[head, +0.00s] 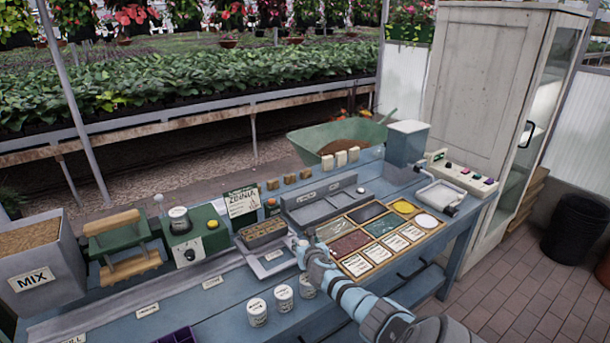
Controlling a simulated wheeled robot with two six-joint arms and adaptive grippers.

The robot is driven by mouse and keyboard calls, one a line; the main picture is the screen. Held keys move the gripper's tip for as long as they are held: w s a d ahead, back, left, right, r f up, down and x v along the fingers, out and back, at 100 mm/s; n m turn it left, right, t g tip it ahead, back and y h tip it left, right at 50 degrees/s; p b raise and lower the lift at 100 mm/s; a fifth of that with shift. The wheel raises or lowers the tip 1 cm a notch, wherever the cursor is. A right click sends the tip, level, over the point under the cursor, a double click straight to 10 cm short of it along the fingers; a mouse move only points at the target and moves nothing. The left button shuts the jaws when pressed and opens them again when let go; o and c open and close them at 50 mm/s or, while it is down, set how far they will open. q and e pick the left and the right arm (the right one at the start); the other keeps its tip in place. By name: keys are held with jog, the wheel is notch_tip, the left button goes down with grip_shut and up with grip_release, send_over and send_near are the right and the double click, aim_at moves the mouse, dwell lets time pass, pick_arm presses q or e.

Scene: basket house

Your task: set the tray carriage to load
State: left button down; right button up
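The tray carriage (274,263) is a pale grey plate on the long rail (185,290) along the bench. A brown seed tray (262,232) with cells stands at the carriage's back. Several small white labels line the rail's front; one at the lower left ends in "LL" (75,339), and the others are too small to read. My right gripper (300,246) is at the carriage's right end, close to or touching it. Its fingers are small and partly merge with the carriage, so their opening is unclear. My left gripper is out of view.
Three white pots (257,312) stand at the bench front, beside my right arm. A wooden compartment box (352,243) lies right of the gripper. Left along the rail stand a green seeder with a knob (190,240), a green roller unit (117,232) and the MIX hopper (38,279).

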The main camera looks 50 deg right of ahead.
jog(key=shift+a, duration=0.1)
jog(key=shift+a+r, duration=0.15)
jog(key=v, duration=1.1)
jog(key=shift+s, duration=0.4)
